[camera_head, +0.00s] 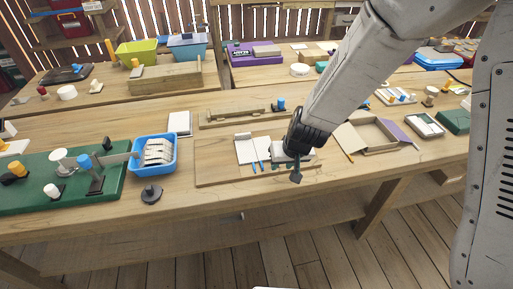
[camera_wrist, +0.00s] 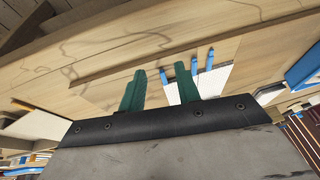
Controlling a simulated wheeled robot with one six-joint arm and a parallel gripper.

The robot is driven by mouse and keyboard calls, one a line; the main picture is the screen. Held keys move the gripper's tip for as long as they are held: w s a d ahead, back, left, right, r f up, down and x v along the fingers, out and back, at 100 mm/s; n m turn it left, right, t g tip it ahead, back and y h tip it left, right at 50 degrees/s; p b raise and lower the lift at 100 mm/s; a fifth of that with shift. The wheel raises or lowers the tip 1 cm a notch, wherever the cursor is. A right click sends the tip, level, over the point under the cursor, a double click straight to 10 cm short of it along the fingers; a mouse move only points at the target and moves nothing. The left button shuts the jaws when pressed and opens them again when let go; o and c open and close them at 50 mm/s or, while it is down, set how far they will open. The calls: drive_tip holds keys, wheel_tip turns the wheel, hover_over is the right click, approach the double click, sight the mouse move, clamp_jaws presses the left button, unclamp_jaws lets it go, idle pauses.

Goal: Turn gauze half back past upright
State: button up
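A white flat panel (camera_head: 247,150) with blue strips lies on a wooden board (camera_head: 215,165) on the bench. No label is readable, so I cannot tell whether it is the gauze half. My gripper (camera_head: 297,163) is just right of the panel, low over the board, and hides part of a pale piece there.
A blue bin (camera_head: 155,168) of white packs stands left of the board. A green mat (camera_head: 40,205) with several fittings lies further left. An open cardboard box (camera_head: 370,148) is to the right. A wooden rail (camera_head: 225,122) runs behind the board.

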sight(265, 151)
drive_tip(key=shift+s+d+r, duration=0.15)
drive_tip(key=shift+s+r, duration=0.05)
drive_tip(key=shift+s, duration=0.25)
drive_tip(key=shift+s+d+r, duration=0.15)
drive_tip(key=shift+s, duration=0.25)
drive_tip(key=shift+r, duration=0.1)
drive_tip(key=s+r, duration=0.1)
drive_tip(key=r, duration=0.1)
drive_tip(key=s+r, duration=0.1)
drive_tip(key=s, duration=0.1)
drive_tip(key=shift+d+r, duration=0.4)
drive_tip(key=shift+c, duration=0.2)
drive_tip(key=w+a+r, duration=0.1)
drive_tip(key=w, duration=0.4)
drive_tip(key=shift+x, duration=3.75)
